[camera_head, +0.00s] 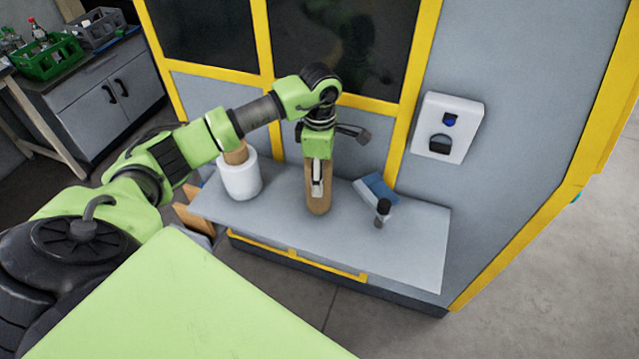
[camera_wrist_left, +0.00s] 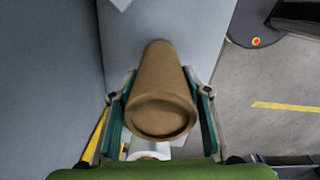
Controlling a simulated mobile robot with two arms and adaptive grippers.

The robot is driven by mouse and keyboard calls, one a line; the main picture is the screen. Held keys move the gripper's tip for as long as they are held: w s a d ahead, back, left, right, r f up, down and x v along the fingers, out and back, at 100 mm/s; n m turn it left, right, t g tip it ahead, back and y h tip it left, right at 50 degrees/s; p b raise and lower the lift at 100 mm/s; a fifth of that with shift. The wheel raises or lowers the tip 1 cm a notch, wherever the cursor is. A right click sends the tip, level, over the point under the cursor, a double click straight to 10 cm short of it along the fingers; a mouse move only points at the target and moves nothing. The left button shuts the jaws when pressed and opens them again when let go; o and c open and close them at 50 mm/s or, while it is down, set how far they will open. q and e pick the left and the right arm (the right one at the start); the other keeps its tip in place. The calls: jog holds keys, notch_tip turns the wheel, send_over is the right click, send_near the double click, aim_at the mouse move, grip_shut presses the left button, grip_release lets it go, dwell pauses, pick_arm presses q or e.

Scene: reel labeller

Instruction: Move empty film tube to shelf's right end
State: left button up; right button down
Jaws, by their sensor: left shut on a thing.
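The empty film tube (camera_head: 318,200) is a brown cardboard cylinder, upright at the middle of the grey shelf (camera_head: 415,240). My left gripper (camera_head: 317,182) is shut on it from above. In the left wrist view the tube (camera_wrist_left: 162,85) sits between the two green-padded fingers of the left gripper (camera_wrist_left: 161,108). Whether the tube's lower end touches the shelf, I cannot tell. The shelf's right end is bare. My right gripper is not in view.
A white film roll (camera_head: 240,178) on a brown core stands at the shelf's left. A blue-grey box (camera_head: 376,188) and a dark-topped small bottle (camera_head: 382,212) are right of the tube. A white wall unit (camera_head: 447,128) is on the machine's panel. Crates (camera_head: 52,58) stand far left.

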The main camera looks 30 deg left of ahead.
pick_arm(q)
notch_tip(320, 180, up, 8)
jog(key=shift+r+b, duration=0.1)
jog(key=shift+b, duration=0.5)
jog(key=shift+r+p, duration=2.05)
jog(key=shift+r, duration=1.1)
